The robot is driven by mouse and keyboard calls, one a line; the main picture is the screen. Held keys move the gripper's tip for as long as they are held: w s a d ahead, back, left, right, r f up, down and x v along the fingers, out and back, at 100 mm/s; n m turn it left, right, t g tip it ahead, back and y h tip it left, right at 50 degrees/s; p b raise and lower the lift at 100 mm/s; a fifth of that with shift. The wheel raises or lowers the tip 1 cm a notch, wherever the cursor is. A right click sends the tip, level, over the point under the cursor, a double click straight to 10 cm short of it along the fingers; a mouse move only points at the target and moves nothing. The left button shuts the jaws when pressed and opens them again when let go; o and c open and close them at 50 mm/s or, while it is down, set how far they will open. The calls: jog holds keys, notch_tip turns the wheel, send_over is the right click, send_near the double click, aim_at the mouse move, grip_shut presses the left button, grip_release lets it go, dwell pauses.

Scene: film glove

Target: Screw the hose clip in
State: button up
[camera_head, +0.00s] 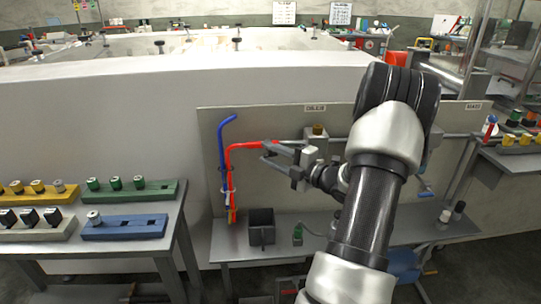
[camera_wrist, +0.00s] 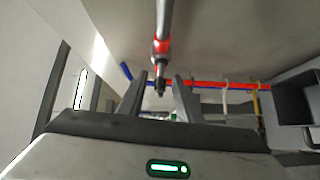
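My gripper (camera_head: 268,150) is in front of the upright panel, its two fingers spread apart toward the red hose. In the wrist view the fingers (camera_wrist: 161,98) stand on either side of a dark fitting (camera_wrist: 159,82) at the end of a grey pipe with a red band (camera_wrist: 160,47). A gap shows between the fitting and the fingers.
A blue hose (camera_head: 221,150) stands beside the red one on the panel (camera_head: 270,195). A dark open bin (camera_head: 262,224) and a small green item (camera_head: 297,234) are on the bench below. Racks of coloured fittings (camera_head: 125,226) fill the left table. My arm hides the panel's middle.

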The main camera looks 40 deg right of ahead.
grip_shut()
jog(key=shift+f+m+t+b, duration=0.3)
jog(key=shift+b, duration=0.6)
jog(key=shift+r, duration=0.3)
grip_release()
jog(key=shift+s, duration=0.1)
jog(key=p+v, duration=0.1)
jog(key=v, duration=1.6)
jog(key=shift+s+f, duration=0.15)
jog(key=shift+f, duration=0.1)
